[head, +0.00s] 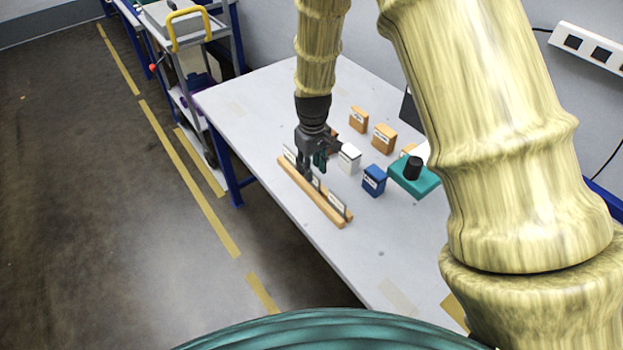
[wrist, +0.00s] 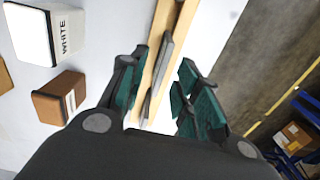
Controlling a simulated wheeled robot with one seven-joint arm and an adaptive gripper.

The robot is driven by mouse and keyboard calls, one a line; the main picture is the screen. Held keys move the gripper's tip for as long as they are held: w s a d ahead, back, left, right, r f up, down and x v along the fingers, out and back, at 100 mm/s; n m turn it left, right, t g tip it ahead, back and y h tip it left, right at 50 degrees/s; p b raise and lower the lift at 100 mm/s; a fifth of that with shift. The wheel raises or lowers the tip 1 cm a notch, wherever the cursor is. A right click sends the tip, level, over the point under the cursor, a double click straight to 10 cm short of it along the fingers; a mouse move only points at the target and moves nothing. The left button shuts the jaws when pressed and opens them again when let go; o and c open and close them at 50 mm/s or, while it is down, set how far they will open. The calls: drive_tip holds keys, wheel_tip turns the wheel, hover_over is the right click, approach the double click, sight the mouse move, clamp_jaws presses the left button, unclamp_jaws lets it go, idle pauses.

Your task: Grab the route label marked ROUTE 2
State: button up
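A long wooden rack (head: 322,200) lies near the table's left edge, with several thin upright label cards standing in it. One card (head: 338,205) stands near its front end, and another (head: 289,153) near its far end. Their print is too small to read, so I cannot tell which is ROUTE 2. My gripper (head: 312,168) points down over the rack's middle and partly hides it. In the wrist view my gripper (wrist: 162,82) is open, its teal-padded fingers on either side of the rack (wrist: 160,45). Grey cards (wrist: 164,62) show nearly edge-on between the fingers, with no clear contact.
A white box (head: 349,159), a blue box (head: 374,181) and orange-brown blocks (head: 384,138) stand right of the rack. A teal base with a black knob (head: 412,168) is farther right. The table (head: 250,105) is clear toward its far left corner.

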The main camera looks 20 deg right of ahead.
drive_tip(key=shift+f, duration=1.25)
drive_tip(key=shift+s, duration=0.1)
clamp_jaws()
